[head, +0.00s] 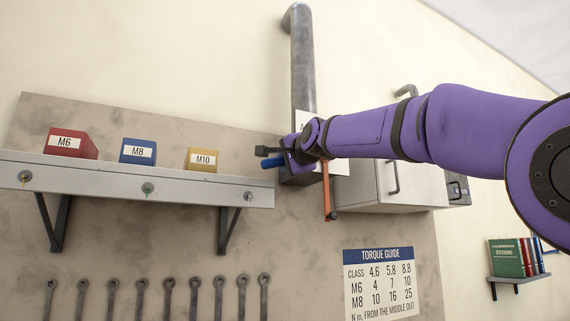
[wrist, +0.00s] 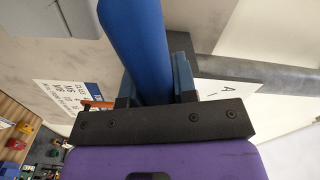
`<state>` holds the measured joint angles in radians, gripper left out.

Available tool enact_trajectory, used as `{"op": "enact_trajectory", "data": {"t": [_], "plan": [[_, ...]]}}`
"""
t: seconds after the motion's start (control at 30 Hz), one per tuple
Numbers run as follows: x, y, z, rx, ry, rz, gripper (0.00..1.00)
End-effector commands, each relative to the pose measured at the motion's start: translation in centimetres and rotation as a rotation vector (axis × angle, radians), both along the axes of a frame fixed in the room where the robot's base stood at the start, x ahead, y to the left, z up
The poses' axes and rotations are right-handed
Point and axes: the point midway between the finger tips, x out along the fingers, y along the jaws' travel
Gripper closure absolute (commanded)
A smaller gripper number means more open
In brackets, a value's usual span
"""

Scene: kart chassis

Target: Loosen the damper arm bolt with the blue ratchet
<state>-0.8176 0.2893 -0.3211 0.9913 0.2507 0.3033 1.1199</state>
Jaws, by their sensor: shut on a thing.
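My gripper (wrist: 155,84) is shut on a blue handle (wrist: 145,38), which I take to be the blue ratchet's. The handle runs up between the two fingers and out of the top of the wrist view. In the head view my gripper (head: 280,156) is at the end of my purple arm, raised in front of the wall near the shelf's right end. A short piece of the blue handle (head: 268,163) shows beside it there. The ratchet's head cannot be made out clearly. No damper arm bolt or kart chassis can be made out in either view.
A wall shelf (head: 130,185) holds red M6 (head: 70,143), blue M8 (head: 138,151) and yellow M10 (head: 202,159) boxes. Several wrenches hang below. A vertical pipe (head: 302,60) and a grey cabinet (head: 415,185) are behind my arm. An orange rod (head: 327,190) hangs near my wrist.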

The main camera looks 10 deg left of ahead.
Motion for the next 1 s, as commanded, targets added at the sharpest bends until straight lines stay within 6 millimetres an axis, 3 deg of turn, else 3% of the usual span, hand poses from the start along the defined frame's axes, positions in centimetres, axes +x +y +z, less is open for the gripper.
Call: {"op": "enact_trajectory", "data": {"t": [0.5,1.0], "plan": [[-1.8,-1.3,0.1,0.002,-0.003,0.000,1.00],[-2.0,-1.4,0.1,0.004,0.000,0.000,1.00]]}}
